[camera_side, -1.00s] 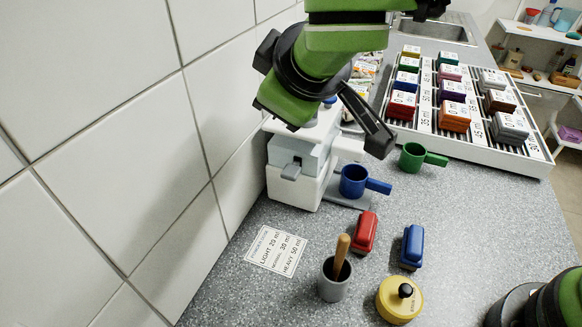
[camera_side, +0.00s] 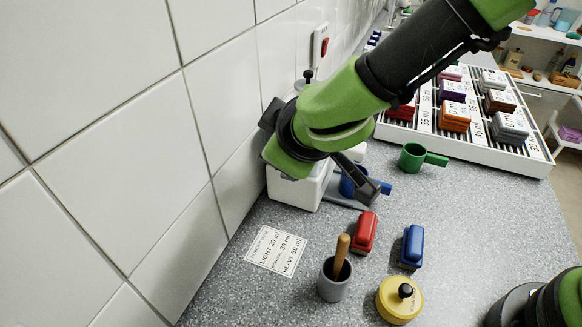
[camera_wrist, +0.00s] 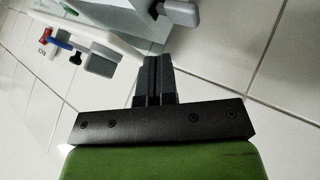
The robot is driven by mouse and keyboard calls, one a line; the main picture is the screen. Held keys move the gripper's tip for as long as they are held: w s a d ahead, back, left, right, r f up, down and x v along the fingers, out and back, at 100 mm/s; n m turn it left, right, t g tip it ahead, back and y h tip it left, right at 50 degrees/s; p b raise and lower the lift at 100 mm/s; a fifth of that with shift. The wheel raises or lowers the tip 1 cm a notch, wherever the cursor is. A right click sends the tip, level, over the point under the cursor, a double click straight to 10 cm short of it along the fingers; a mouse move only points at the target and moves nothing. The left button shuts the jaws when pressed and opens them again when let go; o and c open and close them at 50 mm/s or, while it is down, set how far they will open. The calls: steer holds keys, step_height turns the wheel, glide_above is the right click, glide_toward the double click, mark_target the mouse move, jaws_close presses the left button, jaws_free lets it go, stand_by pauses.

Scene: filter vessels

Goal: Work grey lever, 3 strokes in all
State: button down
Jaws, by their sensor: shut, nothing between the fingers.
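The white machine (camera_side: 312,190) stands by the tiled wall, mostly hidden behind my arm in the side view. Its grey lever is hidden there. In the wrist view a grey paddle-like lever (camera_wrist: 180,12) juts from the pale machine body (camera_wrist: 118,18) at the top edge, partly cut off. My gripper (camera_side: 372,190) is shut and empty, in front of the machine and over the blue cup (camera_side: 348,186). In the wrist view its closed fingers (camera_wrist: 154,70) point up the picture, below the lever and apart from it in the picture.
A green cup (camera_side: 411,157), red block (camera_side: 364,232), blue block (camera_side: 412,247), yellow lidded pot (camera_side: 400,305) and grey pot (camera_side: 334,284) with a wooden handle stand on the counter. A label card (camera_side: 277,250) lies left. A rack (camera_side: 475,150) is behind. A red wall switch (camera_side: 324,47) shows.

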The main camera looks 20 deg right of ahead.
steer(key=shift+f, duration=0.75)
steer(key=shift+f, duration=0.15)
stand_by(1.4)
steer(key=shift+f, duration=0.25)
steer(key=shift+f, duration=0.9)
stand_by(0.9)
steer(key=shift+r, duration=1.35)
steer(key=shift+r, duration=2.5)
